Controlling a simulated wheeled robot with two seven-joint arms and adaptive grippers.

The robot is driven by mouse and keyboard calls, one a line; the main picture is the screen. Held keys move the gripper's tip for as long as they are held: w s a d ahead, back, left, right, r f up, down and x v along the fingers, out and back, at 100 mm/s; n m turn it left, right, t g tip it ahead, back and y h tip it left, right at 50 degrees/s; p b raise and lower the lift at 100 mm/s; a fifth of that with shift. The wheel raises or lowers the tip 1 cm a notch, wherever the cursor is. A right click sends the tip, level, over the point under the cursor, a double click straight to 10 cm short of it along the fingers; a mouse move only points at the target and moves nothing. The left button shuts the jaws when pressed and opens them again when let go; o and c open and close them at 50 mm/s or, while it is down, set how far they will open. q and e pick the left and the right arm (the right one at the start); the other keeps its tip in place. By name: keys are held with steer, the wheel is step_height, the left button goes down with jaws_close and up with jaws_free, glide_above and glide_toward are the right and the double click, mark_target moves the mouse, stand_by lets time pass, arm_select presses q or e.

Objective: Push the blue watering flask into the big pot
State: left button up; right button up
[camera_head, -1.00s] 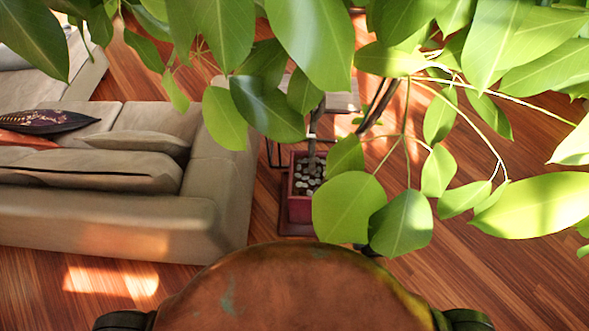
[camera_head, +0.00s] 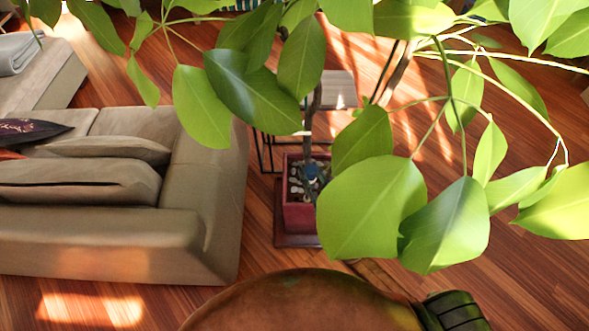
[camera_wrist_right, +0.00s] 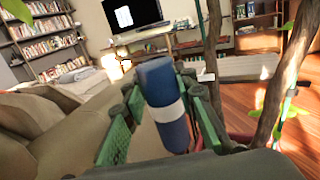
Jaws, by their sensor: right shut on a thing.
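The blue watering flask (camera_wrist_right: 160,75) with a white band stands upright, slightly tilted, between the green fingers of my right gripper (camera_wrist_right: 162,100) in the right wrist view. The gripper is shut on it. In the head view, the red square pot (camera_head: 299,210) with pale pebbles stands on the floor beside the sofa, a trunk rising from it. A small blue patch shows over the pebbles; I cannot tell for sure that it is the flask. Leaves hide much around there, including my right gripper's fingers. My left gripper is not in view.
Large green leaves (camera_head: 375,210) hang across the head view. A beige sofa (camera_head: 150,235) stands left of the pot. In the wrist view, tree trunks (camera_wrist_right: 285,80) rise close to the right of the flask. Wooden floor (camera_head: 535,285) is open at the lower right.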

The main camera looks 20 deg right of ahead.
arm_select(q)
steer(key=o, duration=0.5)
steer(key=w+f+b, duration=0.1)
steer(key=b, duration=0.3)
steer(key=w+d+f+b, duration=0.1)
steer(key=b, duration=0.4)
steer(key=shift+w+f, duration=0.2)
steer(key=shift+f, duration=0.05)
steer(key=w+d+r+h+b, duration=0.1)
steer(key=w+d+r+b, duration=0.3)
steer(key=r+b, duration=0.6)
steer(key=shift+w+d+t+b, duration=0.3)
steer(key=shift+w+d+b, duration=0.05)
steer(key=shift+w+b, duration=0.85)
arm_select(e)
steer(key=w+f, duration=0.5)
steer(key=f, duration=0.3)
steer(key=w+f+y, duration=0.1)
steer(key=w+f, duration=0.4)
steer(key=f, duration=0.3)
steer(key=w+f+n+g, duration=0.1)
steer(key=w+f, duration=0.4)
steer(key=f, duration=0.4)
steer(key=shift+w+d+y, duration=0.2)
steer(key=shift+w+y, duration=0.2)
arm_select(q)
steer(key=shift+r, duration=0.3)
